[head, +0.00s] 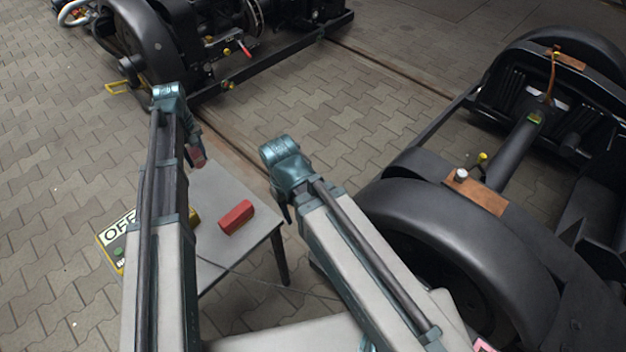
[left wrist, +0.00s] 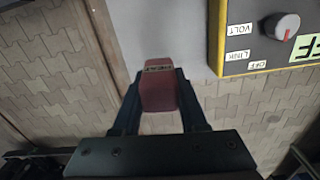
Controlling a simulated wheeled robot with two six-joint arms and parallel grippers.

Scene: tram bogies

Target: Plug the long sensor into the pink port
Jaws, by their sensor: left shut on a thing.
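My left gripper (head: 196,150) is shut on a dark red block (head: 198,157), held above the far end of the grey table. In the left wrist view the fingers (left wrist: 158,88) grip the sides of this block (left wrist: 158,92), which has a small label across its end. A second red block (head: 236,216) lies on the table. I cannot tell by length which one is the long sensor. My right gripper (head: 287,208) is mostly hidden beside its wrist, to the right of the table. A small pink patch (head: 483,346) shows at the bottom right; I cannot tell whether it is the port.
The grey table (head: 215,265) also bears a yellow-edged meter (head: 120,235) marked OFF, with a knob in the left wrist view (left wrist: 281,26). A black bogie (head: 470,230) stands at the right, another (head: 180,45) at the back. Paved floor between them is clear.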

